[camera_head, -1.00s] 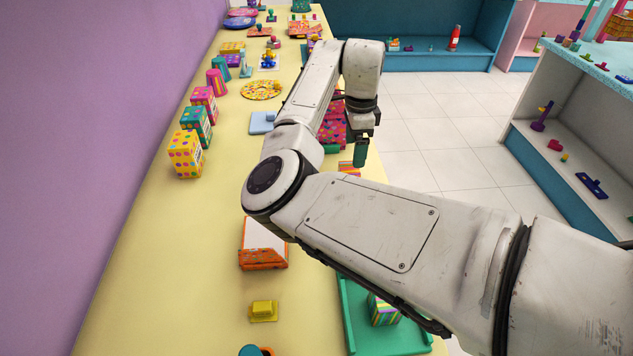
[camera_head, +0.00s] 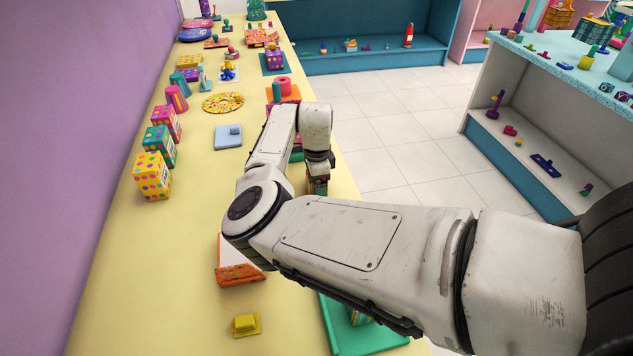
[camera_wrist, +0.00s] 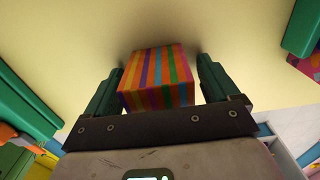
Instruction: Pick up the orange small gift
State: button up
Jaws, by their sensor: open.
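The orange small gift (camera_wrist: 158,80) is a box with orange, purple, green and red stripes. In the wrist view it sits on the pale yellow surface, between the two green fingers of my gripper (camera_wrist: 160,70). The fingers stand apart on either side of it, with a gap visible to each. In the head view my gripper (camera_head: 317,183) points down over the right part of the yellow table; the gift there is largely hidden by the gripper and arm.
Dotted boxes (camera_head: 152,177) line the left side. Green pieces flank my gripper in the wrist view.

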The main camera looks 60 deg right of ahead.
jog(key=shift+c, duration=0.4)
jog(key=c, duration=1.1)
jog(key=shift+c, duration=0.2)
